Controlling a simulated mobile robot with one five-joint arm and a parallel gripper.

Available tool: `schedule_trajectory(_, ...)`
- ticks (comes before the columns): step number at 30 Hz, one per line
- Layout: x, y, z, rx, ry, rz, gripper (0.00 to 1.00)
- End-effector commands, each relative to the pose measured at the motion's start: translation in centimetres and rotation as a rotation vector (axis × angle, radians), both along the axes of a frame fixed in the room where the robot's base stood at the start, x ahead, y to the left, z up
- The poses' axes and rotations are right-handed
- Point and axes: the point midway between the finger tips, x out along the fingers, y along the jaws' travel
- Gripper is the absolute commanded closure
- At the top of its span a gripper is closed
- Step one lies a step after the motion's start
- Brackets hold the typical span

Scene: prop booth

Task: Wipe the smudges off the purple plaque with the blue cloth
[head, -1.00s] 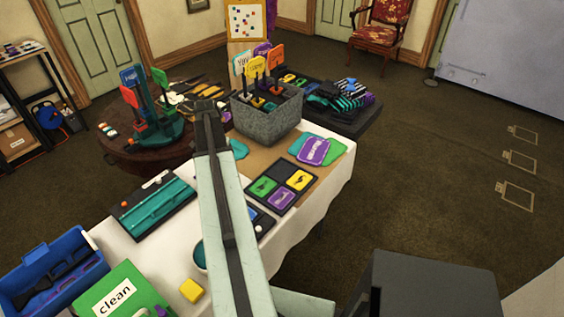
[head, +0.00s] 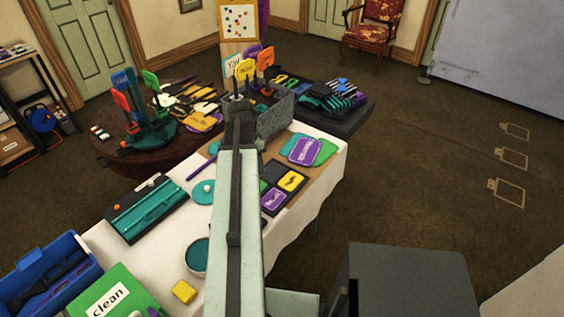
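A purple plaque (head: 305,151) with pale markings lies on the brown mat (head: 323,168) at the far right of the table, between a teal plaque (head: 288,145) and a green plaque (head: 327,152). Smudges on it are too small to tell. I cannot make out the blue cloth; my arm covers a strip down the middle of the table. My gripper (head: 237,100) is at the far end of the arm, in front of the grey stone box (head: 276,117), left of the purple plaque in the picture. Its fingers are too small and dark to read.
A dark tray (head: 287,202) holds yellow and purple tiles beside my arm. Open floor lies to the right.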

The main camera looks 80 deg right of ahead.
Motion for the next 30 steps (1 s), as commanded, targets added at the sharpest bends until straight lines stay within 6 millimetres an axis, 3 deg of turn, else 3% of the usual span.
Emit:
schedule_trajectory(1, -2.9, 0.0, 0.5, -0.012, 0.009, -0.075, 1.0)
schedule_trajectory(3, -5.8, -0.1, 0.7, -0.027, 0.018, -0.161, 1.0)
schedule_trajectory(6, -8.5, -0.1, 0.9, -0.043, 0.029, -0.242, 1.0)
schedule_trajectory(9, -9.7, -0.1, 1.0, -0.05, 0.034, -0.279, 1.0)
schedule_trajectory(16, -9.9, -0.1, 0.4, -0.051, 0.034, -0.284, 1.0)
schedule_trajectory(25, -9.9, -0.1, -3.3, -0.05, 0.033, -0.283, 1.0)
schedule_trajectory(30, -9.9, -0.1, -4.3, -0.05, 0.033, -0.283, 1.0)
